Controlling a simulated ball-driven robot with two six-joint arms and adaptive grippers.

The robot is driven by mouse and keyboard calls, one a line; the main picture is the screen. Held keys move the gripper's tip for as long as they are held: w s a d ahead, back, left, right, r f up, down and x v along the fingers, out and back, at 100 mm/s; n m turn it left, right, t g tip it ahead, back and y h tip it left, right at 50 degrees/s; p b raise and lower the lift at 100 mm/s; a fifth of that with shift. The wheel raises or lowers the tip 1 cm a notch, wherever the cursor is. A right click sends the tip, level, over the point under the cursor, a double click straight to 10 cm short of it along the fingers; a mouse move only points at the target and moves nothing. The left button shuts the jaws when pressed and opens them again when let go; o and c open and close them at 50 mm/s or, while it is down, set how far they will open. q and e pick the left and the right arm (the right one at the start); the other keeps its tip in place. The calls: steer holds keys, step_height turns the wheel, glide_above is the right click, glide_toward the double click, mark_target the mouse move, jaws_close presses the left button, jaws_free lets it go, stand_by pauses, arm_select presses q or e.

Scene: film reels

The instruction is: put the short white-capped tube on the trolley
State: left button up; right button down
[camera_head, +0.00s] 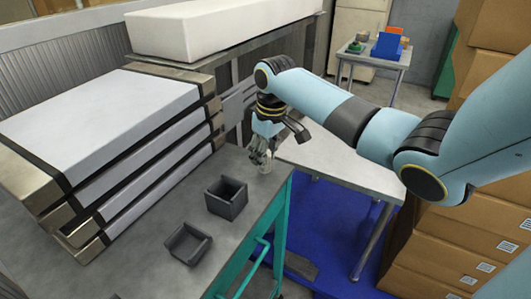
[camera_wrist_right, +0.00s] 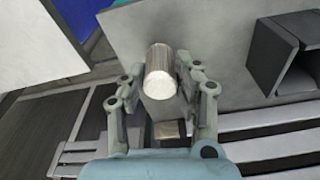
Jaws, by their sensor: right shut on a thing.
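The short white-capped tube (camera_head: 265,166) is a pale, small cylinder between the fingers of my right gripper (camera_head: 262,157), at the far right end of the trolley's grey top. In the right wrist view the tube (camera_wrist_right: 158,66) stands out between the two fingers of the right gripper (camera_wrist_right: 158,82), its pale round end facing the camera. The right gripper is shut on it. The trolley (camera_head: 232,243) has a grey top and a teal frame. I cannot tell whether the tube touches the top. My left gripper is not in view.
Two dark open boxes (camera_head: 226,198) and (camera_head: 187,244) stand on the trolley top, nearer than the tube. Stacked white-and-grey slabs (camera_head: 110,120) rise on the left.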

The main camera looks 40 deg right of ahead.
steer(key=c, duration=1)
jaws_free()
steer(key=shift+o, duration=0.2)
step_height(320, 180, up, 12)
steer(key=s, duration=0.1)
steer(key=shift+s, duration=0.25)
steer(key=shift+d, duration=0.1)
